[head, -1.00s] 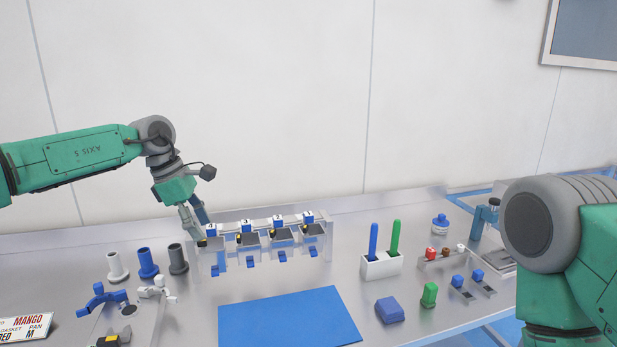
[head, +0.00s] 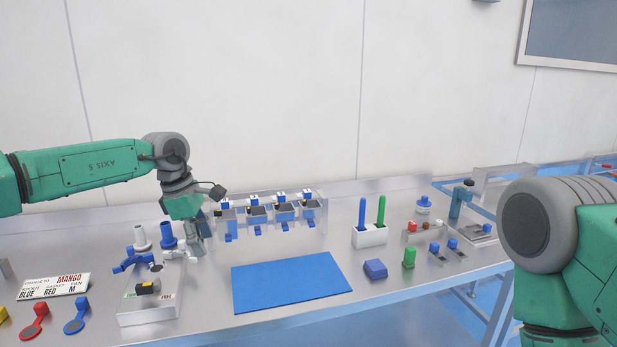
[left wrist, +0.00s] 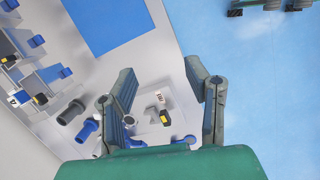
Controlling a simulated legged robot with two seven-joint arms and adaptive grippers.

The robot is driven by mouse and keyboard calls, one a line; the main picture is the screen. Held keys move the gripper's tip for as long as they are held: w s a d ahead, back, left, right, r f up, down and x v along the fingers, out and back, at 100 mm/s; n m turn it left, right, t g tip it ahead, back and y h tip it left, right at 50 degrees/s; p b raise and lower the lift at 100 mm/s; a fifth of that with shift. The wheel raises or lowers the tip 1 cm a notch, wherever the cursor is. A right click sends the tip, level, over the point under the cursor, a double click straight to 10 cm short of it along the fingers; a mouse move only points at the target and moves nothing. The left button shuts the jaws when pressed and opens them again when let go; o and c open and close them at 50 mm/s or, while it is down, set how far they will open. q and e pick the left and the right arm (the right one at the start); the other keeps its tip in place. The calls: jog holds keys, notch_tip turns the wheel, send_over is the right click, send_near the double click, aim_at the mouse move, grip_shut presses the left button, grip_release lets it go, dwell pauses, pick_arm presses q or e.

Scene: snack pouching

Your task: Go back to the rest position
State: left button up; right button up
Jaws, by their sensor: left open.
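My left gripper (head: 199,243) hangs from the left arm over the table, just left of the clear dispenser rack. It also shows in the left wrist view (left wrist: 170,82), its two fingers spread apart with nothing between them. Below it in that view lies the metal tray (left wrist: 152,132) with a black and yellow part (left wrist: 158,115) on it. My right arm shows at the right edge of the head view, but its gripper is out of view.
The dispenser rack (head: 268,222) stands at the back. A blue mat (head: 288,282) lies clear at the front. Spouts (head: 168,238) stand left of my gripper. A white holder (head: 370,237) carries a blue and a green stick. A sign (head: 53,286) lies at left.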

pick_arm(q)
jog(key=s+d+f+m+t+y+b, duration=0.1)
jog(key=s+f+m+t+y+b, duration=0.25)
jog(key=f, duration=0.75)
jog(key=s+d+f+m+b, duration=0.15)
jog(key=s+f+m, duration=0.35)
jog(key=f, duration=0.6)
jog(key=s+d+f+m+t+y+b, duration=0.1)
jog(key=s+f+m+t+y+b, duration=0.15)
jog(key=s+f, duration=0.65)
jog(key=s+a+f+m+g+h+b, duration=0.1)
jog(key=s+f, duration=0.3)
jog(key=s, duration=0.5)
jog(key=s+a+f+m+g+h+b, duration=0.1)
jog(key=s+a+f+m+g+b, duration=0.2)
jog(key=s, duration=0.6)
jog(key=s+a+f+m+g+h+b, duration=0.1)
jog(key=s+a+f+m, duration=0.3)
jog(key=s, duration=0.6)
jog(key=shift+a+f+g+h+b, duration=0.2)
jog(key=shift+f+g+h+b, duration=0.1)
jog(key=shift+f+g+b, duration=0.45)
jog(key=shift+w, duration=0.15)
